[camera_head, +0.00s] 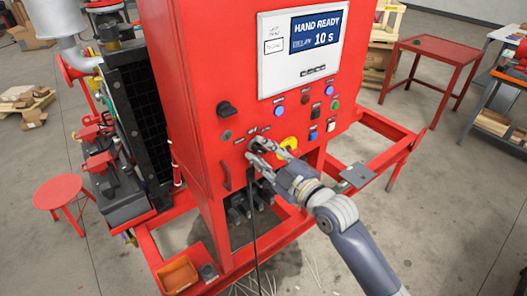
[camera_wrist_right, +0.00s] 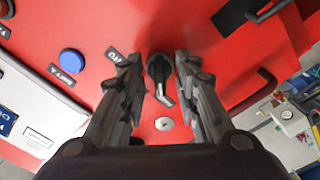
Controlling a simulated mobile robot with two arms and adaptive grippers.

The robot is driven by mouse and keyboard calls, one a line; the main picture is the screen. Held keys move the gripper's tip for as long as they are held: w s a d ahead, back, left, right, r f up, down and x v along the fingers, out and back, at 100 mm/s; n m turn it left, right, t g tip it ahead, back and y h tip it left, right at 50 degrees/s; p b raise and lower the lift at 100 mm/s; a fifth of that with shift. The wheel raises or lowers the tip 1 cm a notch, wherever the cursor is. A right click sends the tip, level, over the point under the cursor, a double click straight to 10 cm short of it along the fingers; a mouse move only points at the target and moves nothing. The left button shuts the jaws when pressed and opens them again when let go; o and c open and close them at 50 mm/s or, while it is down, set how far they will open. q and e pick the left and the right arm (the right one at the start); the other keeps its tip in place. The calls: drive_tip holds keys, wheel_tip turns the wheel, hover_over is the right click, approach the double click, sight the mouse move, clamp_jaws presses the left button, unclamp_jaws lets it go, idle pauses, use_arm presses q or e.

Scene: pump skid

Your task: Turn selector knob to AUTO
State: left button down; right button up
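The selector knob (camera_wrist_right: 159,68) is black and sits on the red panel, with a small label under it in the right wrist view. My right gripper (camera_wrist_right: 159,62) is open, with one finger on each side of the knob and a small gap visible on both sides. In the head view my right gripper (camera_head: 256,150) is at the lower part of the red cabinet (camera_head: 190,100) and mostly hides the knob. The display (camera_head: 315,32) reads HAND READY and 10 s. My left gripper is not in view.
Another black rotary handle (camera_head: 227,109) is on the panel at upper left. Several coloured buttons and a yellow-ringed button (camera_head: 289,143) are close to the right of my gripper. In the wrist view a blue button (camera_wrist_right: 72,61) and a keyhole (camera_wrist_right: 164,124) are near the fingers.

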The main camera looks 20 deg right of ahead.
drive_tip(key=shift+s, duration=0.1)
clamp_jaws()
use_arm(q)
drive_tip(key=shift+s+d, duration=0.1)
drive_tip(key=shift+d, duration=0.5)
